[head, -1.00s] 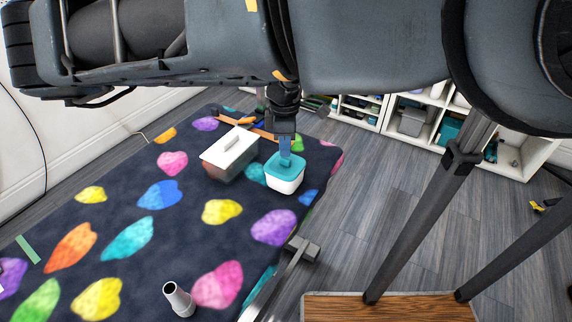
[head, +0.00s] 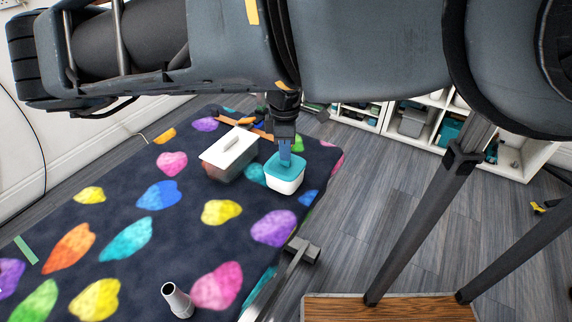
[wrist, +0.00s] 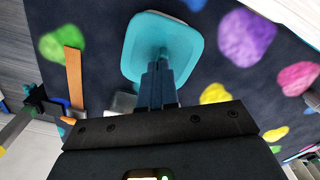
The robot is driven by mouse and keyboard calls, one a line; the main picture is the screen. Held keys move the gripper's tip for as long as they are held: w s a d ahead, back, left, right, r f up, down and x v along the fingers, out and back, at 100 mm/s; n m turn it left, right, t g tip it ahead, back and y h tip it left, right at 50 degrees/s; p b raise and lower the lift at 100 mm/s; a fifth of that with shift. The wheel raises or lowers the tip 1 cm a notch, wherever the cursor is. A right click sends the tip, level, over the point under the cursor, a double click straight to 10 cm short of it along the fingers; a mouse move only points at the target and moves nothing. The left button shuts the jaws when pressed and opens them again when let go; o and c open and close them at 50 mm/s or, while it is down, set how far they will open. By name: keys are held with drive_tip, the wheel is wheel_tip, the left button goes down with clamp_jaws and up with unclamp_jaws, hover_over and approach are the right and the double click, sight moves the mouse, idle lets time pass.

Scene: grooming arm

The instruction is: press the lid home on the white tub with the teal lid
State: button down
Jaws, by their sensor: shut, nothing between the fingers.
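The white tub (head: 287,185) stands upright on the dark patterned mat, with its teal lid (head: 274,169) on top. The lid also shows in the wrist view (wrist: 185,45) as a rounded square below my fingers. My gripper (head: 285,161) points down over the lid, fingers together and empty. In the wrist view the shut fingertips (wrist: 158,68) lie over the lid's near part and appear to touch it. The lid looks roughly level in the head view; I cannot tell whether its rim is fully seated all round.
White shelves (head: 420,120) stand at the back right.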

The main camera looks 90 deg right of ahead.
wheel_tip(320, 180, up, 7)
drive_tip(key=p, duration=0.7)
idle(0.6)
